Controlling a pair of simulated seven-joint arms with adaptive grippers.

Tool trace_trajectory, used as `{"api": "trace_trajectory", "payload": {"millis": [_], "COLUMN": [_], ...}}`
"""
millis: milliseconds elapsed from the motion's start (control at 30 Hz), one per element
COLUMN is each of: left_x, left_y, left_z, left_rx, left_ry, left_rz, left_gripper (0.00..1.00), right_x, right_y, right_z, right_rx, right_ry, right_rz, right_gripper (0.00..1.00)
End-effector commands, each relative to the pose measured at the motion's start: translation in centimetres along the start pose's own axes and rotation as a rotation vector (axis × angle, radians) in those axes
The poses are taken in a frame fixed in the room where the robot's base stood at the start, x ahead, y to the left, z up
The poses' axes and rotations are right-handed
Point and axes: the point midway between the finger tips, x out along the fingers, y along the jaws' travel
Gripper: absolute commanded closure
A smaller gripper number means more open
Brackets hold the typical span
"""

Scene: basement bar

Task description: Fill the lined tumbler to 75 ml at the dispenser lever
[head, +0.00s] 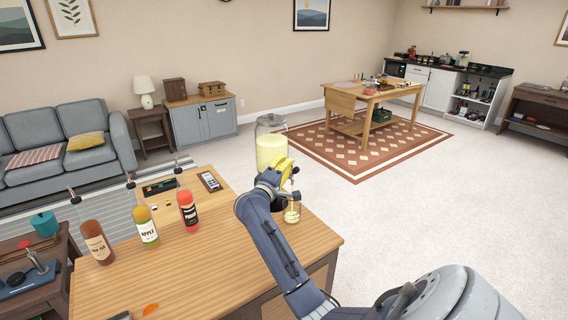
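The glass dispenser (271,150) stands at the far right of the wooden counter and holds pale yellow liquid. Its lever is hidden behind my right arm and gripper. A small clear tumbler (292,213) stands near the counter's right edge, just below and right of my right gripper (284,178), with a pale yellowish tint inside. Its lines are too small to read. My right gripper is at the dispenser's front, seen from behind, so its fingertips are largely hidden. A yellow curved shape (283,164) shows beside it. My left gripper is not in view.
Three bottles, brown (97,243), green-yellow (145,227) and red (188,210), stand on the counter's left part. A phone-like device (209,181) lies behind them. The counter front (215,270) is mostly clear. A side table (30,270) stands left.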

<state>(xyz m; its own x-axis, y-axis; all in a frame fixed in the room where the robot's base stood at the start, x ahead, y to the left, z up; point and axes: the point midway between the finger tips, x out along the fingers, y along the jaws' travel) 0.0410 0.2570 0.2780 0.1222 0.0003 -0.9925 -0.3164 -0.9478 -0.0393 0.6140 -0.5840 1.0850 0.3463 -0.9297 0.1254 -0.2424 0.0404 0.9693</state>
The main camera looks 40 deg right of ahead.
Motion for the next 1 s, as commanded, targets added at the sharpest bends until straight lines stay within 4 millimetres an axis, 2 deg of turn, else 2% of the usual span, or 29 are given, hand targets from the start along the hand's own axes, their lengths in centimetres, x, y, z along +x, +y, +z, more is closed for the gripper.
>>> {"api": "trace_trajectory", "payload": {"millis": [767,867,1000], "left_x": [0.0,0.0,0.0], "left_y": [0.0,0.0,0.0], "left_z": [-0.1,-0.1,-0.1], "left_rx": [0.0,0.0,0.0], "left_ry": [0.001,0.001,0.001], "left_rz": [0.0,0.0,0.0], "left_gripper": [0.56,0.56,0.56], "right_x": [-0.2,-0.7,-2.5], "right_y": [-0.1,-0.2,-0.8], "right_z": [0.6,0.6,0.4], "right_rx": [-0.001,-0.001,-0.002], "right_ry": [-0.007,-0.006,-0.005], "right_rz": [0.0,-0.002,-0.005], "right_gripper": [1.0,1.0,1.0]}}
